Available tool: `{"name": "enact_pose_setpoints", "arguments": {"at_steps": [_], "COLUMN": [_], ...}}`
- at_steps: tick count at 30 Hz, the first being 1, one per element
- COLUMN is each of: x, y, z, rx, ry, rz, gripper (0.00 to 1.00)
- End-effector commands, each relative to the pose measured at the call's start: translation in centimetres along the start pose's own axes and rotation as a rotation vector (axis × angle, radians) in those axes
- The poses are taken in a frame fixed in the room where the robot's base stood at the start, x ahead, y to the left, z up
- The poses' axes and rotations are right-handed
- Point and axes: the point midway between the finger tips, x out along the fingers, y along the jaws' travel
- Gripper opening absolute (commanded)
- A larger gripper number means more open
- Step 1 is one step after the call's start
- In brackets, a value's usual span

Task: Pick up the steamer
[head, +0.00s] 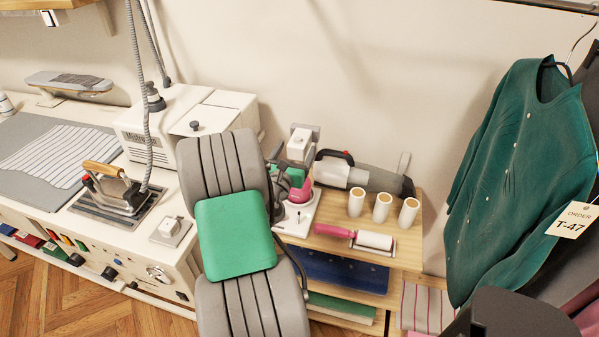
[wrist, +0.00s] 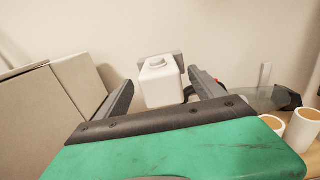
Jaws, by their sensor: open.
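What looks like the steamer has a white, block-shaped top with a round cap, seen in the head view (head: 300,143). It stands at the left end of the wooden shelf, against the wall, with pink and white parts below that my arm partly hides. In the wrist view the steamer's white top (wrist: 162,88) shows straight ahead, between the fingers. My gripper (wrist: 160,79) is open and empty, its dark fingers to the left and right of that top. I cannot tell if they touch it. The steamer's lower part is hidden behind the green gripper body.
A grey and white handheld vacuum (head: 358,174) and several white rolls (head: 381,207) crowd the shelf (head: 411,248) on the right, with a pink-handled roller (head: 352,237) in front. A white machine (head: 165,130) and an iron (head: 121,194) stand left. A green shirt (head: 520,170) hangs right.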

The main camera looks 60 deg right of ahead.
Motion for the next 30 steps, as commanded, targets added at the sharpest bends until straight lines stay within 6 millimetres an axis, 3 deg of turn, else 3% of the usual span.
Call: {"name": "enact_pose_setpoints", "arguments": {"at_steps": [6, 13, 30], "x": [3.6, 3.9, 3.8], "y": [-0.3, -0.2, -0.2], "z": [0.2, 0.1, 0.1], "rx": [0.002, 0.004, 0.005], "ry": [0.001, 0.001, 0.001], "rz": [-0.002, 0.001, 0.001], "gripper": [0.78, 0.78, 0.32]}}
